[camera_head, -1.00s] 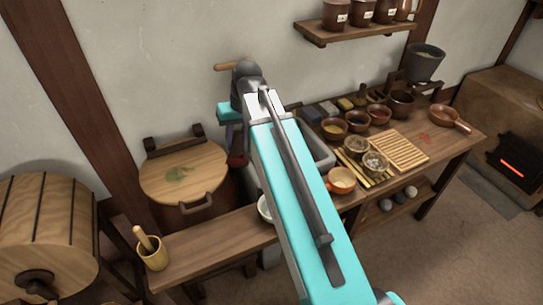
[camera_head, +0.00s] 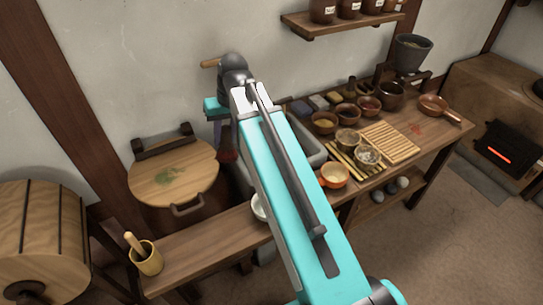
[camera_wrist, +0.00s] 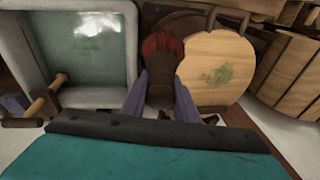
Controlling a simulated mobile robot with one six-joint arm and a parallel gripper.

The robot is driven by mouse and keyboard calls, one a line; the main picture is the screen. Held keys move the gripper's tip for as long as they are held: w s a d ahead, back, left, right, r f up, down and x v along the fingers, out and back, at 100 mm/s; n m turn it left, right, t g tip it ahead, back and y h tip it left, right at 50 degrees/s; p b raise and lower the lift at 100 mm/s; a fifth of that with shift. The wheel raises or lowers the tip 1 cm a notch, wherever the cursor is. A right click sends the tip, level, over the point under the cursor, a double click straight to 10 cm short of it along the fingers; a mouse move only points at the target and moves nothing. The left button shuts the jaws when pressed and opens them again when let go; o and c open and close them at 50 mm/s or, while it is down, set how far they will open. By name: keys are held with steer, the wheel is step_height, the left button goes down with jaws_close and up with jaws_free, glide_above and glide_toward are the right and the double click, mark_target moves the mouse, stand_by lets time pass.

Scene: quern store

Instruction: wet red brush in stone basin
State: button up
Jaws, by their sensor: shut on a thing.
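My gripper (camera_head: 222,130) is shut on the red brush, which has dark red bristles (camera_wrist: 162,42) and a brown body (camera_wrist: 163,92). In the head view the red bristles (camera_head: 228,156) hang below the gripper, just right of the round wooden lid. The stone basin (camera_wrist: 133,45) is a grey trough with greenish water (camera_wrist: 85,60) in it. In the wrist view the brush is right of the basin's wall, over the gap between basin and lid, not over the water. In the head view my arm hides much of the basin (camera_head: 309,146).
The round wooden lid (camera_head: 168,190) with a green stain is beside the basin. A cup with a pestle (camera_head: 147,260) and an orange bowl (camera_head: 334,176) stand on the bench. Several small bowls stand farther right. A wooden handle (camera_wrist: 45,97) juts near the basin's edge.

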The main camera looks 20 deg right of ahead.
mark_target(226, 147)
steer(key=shift+f, duration=0.15)
steer(key=shift+s+d+b+x, duration=0.1)
steer(key=shift+b+x, duration=0.15)
steer(key=shift+x, duration=0.45)
steer(key=shift+s+d+b+x, duration=0.1)
steer(key=shift+b+x, duration=0.15)
steer(key=shift+x, duration=0.45)
steer(key=shift+s+d+b+x, duration=0.15)
steer(key=shift+b+x, duration=0.1)
steer(key=shift+x, duration=0.45)
stand_by(1.2)
steer(key=shift+w+a+p+v, duration=0.15)
steer(key=shift+p+v, duration=0.75)
steer(key=shift+v, duration=0.05)
steer(key=shift+w+a+p+v, duration=0.15)
steer(key=shift+p+v, duration=0.75)
steer(key=shift+v, duration=0.05)
steer(key=shift+w+v, duration=0.2)
steer(key=shift+v, duration=1.2)
steer(key=shift+d, duration=0.15)
